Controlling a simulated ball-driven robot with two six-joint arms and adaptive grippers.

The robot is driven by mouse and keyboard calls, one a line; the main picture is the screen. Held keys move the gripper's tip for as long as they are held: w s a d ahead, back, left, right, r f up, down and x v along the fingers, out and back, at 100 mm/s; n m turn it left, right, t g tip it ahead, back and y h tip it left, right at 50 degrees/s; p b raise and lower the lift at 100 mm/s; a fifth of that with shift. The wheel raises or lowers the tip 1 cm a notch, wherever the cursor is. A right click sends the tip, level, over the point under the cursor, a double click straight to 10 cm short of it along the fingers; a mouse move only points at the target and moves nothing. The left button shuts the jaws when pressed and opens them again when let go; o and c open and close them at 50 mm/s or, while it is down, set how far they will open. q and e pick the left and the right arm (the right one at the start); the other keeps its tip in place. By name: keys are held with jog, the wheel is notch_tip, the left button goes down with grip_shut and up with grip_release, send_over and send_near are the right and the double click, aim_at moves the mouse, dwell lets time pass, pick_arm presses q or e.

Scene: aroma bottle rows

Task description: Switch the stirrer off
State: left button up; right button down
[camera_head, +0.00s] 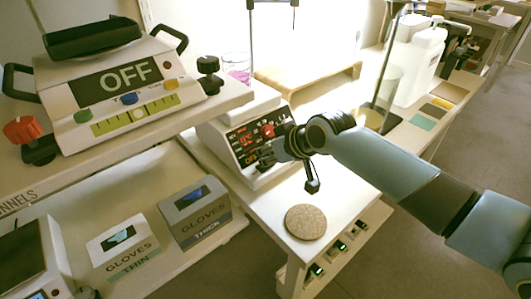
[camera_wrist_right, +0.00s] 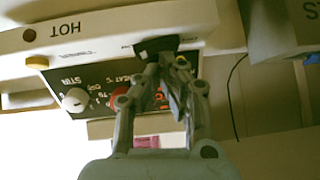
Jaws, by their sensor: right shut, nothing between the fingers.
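The stirrer (camera_head: 222,132) is a white box with a dark front panel on the bench, left of my right arm. Its panel has red digits, lettering and a red knob (camera_head: 268,130). In the right wrist view the panel appears upside down, with a white knob (camera_wrist_right: 75,99) by the word STIR and the red knob (camera_wrist_right: 121,100) partly behind a finger. My right gripper (camera_head: 270,154) is shut and empty, close in front of the panel. In the wrist view its fingertips (camera_wrist_right: 163,60) are beside a small black piece; I cannot tell whether they touch. My left gripper is out of view.
A device reading OFF (camera_head: 125,77) stands on the left shelf above glove boxes (camera_head: 193,212). A round cork mat (camera_head: 306,222) lies on the bench in front of the stirrer. A wooden stand (camera_head: 310,90) and white canisters (camera_head: 418,62) are behind my right arm.

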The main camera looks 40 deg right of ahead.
jog(key=shift+d, duration=0.65)
jog(key=shift+r, duration=0.2)
jog(key=r+p, duration=0.4)
jog(key=p, duration=0.1)
jog(key=shift+s+d+r, duration=0.25)
jog(key=shift+d+r, duration=0.15)
jog(key=v, duration=0.8)
jog(key=shift+s+d, duration=0.15)
jog(key=shift+s, duration=0.25)
